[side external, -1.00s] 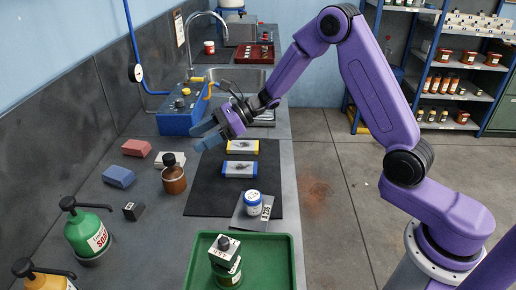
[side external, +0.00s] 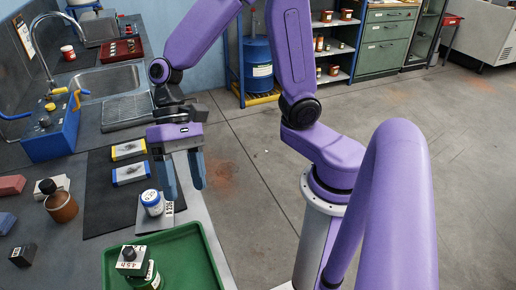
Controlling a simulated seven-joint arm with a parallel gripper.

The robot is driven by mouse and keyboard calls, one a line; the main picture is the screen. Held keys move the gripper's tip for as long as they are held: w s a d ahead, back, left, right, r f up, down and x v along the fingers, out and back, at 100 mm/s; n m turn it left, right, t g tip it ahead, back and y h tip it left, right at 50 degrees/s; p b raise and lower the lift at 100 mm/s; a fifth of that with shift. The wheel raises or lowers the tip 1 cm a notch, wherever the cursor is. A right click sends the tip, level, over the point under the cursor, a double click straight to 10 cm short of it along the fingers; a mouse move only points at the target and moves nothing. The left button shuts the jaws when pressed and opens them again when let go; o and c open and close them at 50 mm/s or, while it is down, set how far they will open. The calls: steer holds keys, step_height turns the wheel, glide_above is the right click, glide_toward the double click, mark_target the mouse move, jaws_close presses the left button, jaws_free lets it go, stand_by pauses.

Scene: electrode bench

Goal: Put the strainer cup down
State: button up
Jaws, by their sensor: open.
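I cannot pick out a strainer cup for certain in the side external view. My gripper (side external: 186,193) is open with its fingers pointing down, and no object shows between them. It hangs near the bench's right edge, just right of a white jar with a blue lid (side external: 152,203) in the picture. How high the fingertips are above the bench is hard to tell.
Two boxes, yellow (side external: 128,150) and blue (side external: 130,174), lie on the mat. A brown bottle (side external: 61,207) stands left. A blue unit (side external: 50,135) and sink (side external: 100,82) lie behind.

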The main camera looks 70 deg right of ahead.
steer(key=s+d+n+t+h, duration=0.4)
steer(key=s+d+n, duration=0.6)
steer(key=d+n, duration=0.3)
steer(key=shift+n+h, duration=0.6)
steer(key=shift+n, duration=0.2)
